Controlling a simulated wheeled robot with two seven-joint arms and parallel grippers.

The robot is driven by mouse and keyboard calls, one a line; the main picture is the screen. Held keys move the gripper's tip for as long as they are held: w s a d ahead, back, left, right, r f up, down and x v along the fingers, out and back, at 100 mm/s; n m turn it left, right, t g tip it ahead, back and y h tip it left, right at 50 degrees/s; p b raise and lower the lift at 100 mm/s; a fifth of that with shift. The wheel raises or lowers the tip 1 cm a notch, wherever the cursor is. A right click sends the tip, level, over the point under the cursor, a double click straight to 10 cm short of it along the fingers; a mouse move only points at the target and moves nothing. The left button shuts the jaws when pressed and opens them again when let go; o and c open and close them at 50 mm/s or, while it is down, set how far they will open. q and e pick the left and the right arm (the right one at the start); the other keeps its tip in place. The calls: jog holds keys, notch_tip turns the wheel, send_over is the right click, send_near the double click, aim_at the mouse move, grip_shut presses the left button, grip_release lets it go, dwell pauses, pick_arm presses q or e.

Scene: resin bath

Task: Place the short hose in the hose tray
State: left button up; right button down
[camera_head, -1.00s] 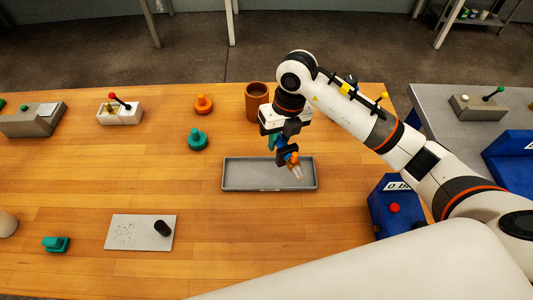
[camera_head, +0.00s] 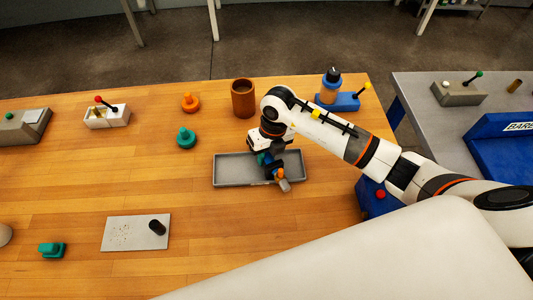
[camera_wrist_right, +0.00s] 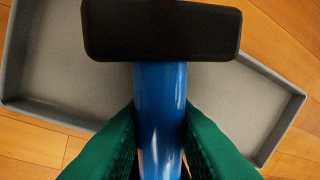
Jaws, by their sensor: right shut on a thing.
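The hose tray (camera_head: 232,167) is a shallow grey rectangular tray on the wooden table; its grey floor also shows in the right wrist view (camera_wrist_right: 50,55). My right gripper (camera_head: 272,167) is over the tray's right half, shut on the short hose. In the right wrist view the hose (camera_wrist_right: 160,100) is a blue tube between the green fingers, with the tray behind it. A black block crosses the tube at the top. In the head view an orange and pale end reaches past the tray's front rim. I cannot tell whether the hose touches the tray. My left gripper is not in view.
A brown cup (camera_head: 243,98) stands behind the tray. Teal (camera_head: 186,138) and orange (camera_head: 190,103) knobbed pieces stand to its left. A grey plate (camera_head: 128,234) lies front left.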

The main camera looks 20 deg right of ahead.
jog(key=c, duration=1.2)
grip_release()
jog(key=shift+r, duration=0.2)
jog(key=shift+d+r, duration=0.1)
jog(key=shift+r, duration=0.25)
notch_tip(320, 180, up, 11)
jog(key=d+b, duration=0.1)
jog(key=b, duration=0.1)
jog(key=shift+d, duration=0.35)
jog(key=shift+w, duration=0.1)
jog(key=shift+f, duration=0.1)
